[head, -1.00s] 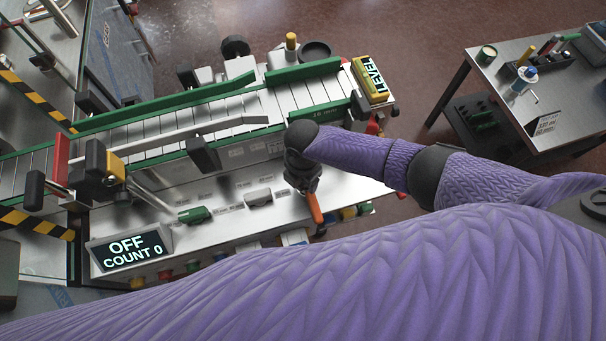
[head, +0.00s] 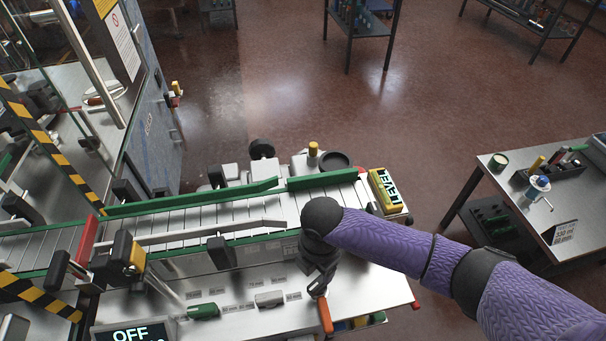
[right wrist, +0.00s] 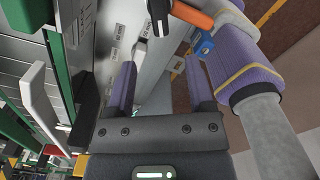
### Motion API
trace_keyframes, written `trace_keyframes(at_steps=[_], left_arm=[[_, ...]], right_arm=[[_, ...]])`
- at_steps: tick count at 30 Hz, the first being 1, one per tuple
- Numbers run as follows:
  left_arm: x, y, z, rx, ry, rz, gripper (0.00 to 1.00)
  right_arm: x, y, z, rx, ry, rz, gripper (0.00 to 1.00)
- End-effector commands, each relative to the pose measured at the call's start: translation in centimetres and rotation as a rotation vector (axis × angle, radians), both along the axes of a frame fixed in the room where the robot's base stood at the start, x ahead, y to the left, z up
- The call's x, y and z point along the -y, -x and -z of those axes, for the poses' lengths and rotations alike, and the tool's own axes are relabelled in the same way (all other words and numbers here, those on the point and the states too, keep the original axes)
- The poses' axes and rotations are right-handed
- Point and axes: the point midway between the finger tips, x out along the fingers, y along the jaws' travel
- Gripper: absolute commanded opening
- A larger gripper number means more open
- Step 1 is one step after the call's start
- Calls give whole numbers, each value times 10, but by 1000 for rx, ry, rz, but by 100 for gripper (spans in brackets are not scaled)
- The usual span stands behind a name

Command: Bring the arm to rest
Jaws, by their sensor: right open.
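My right gripper (head: 318,283) hangs over the front deck of the conveyor machine (head: 240,285), at its right part. In the right wrist view its two fingers (right wrist: 160,85) stand apart, with nothing held between them. An orange lever handle (head: 325,315) is close by the fingertips in the head view. It also shows beyond the fingers in the right wrist view (right wrist: 192,13); whether they touch cannot be told. My purple right arm reaches in from the right. My left gripper is out of view.
The conveyor has green side rails (head: 190,196) and a yellow LEVEL box (head: 385,190) at its right end. A display (head: 135,333) reads OFF. A side table (head: 535,195) with small items stands at the right.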

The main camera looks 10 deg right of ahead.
Motion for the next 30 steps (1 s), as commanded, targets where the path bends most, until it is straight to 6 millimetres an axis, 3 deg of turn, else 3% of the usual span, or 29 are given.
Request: trace_keyframes(at_steps=[2, 5, 7, 10, 17, 24, 30], left_arm=[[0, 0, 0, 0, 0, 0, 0], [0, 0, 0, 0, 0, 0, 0], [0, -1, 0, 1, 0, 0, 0], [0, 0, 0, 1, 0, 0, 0], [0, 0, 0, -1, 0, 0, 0], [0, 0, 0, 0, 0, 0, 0], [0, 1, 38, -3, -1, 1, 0]], right_arm=[[-7, 6, 1, 1, -23, 24, 68], [-36, 30, -2, 6, -134, 180, 68], [-52, 47, -11, 12, -230, 385, 68], [-54, 62, -24, 21, -327, 699, 68], [-9, 88, -40, 56, -388, 1345, 68], [67, 131, -54, 180, -312, 1932, 68], [68, 124, 36, 168, -273, 1944, 68]])
